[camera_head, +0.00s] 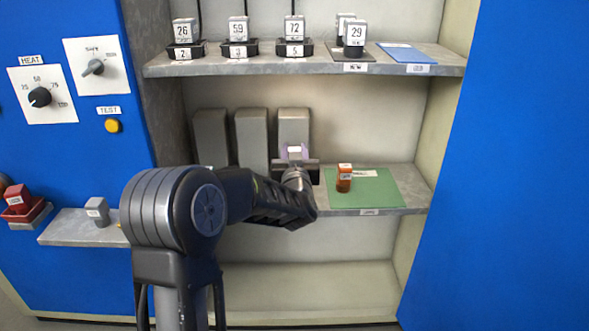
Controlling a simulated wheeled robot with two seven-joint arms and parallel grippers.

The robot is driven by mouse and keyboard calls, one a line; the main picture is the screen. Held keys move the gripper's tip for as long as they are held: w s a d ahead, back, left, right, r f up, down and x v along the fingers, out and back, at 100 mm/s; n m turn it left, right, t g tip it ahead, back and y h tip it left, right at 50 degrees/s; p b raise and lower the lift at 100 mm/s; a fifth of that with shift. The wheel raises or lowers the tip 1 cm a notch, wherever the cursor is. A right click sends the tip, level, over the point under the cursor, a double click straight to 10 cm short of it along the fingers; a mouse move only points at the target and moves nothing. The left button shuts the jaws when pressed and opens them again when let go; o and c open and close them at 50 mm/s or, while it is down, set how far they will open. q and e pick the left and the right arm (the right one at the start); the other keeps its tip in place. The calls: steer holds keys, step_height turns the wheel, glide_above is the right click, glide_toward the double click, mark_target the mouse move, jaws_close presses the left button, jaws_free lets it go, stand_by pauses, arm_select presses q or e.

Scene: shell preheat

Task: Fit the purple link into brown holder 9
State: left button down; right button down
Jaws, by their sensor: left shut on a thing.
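My left gripper (297,163) is at the lower shelf, seen from behind, shut on the purple link (284,153). Only a little purple and a pale label show above the jaws; the rest of the link is hidden by the gripper. A grey upright block stands behind it. A small orange-brown piece (344,184) with a white label stands on the green mat, to the right of the gripper and apart from it. Its number is too small to read, so I cannot tell whether it is brown holder 9. My right gripper is not in view.
The green mat (390,188) has bare room around the brown piece. The upper shelf (205,69) above holds several numbered grey pieces, some in black holders. A blue panel (510,180) bounds the right. A side ledge (75,232) with a grey piece is at left.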

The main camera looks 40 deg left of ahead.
arm_select(q)
step_height(320, 180, down, 5)
steer(key=shift+b, duration=1.05)
steer(key=shift+r, duration=0.1)
steer(key=shift+f, duration=0.35)
steer(key=c, duration=1)
jaws_free()
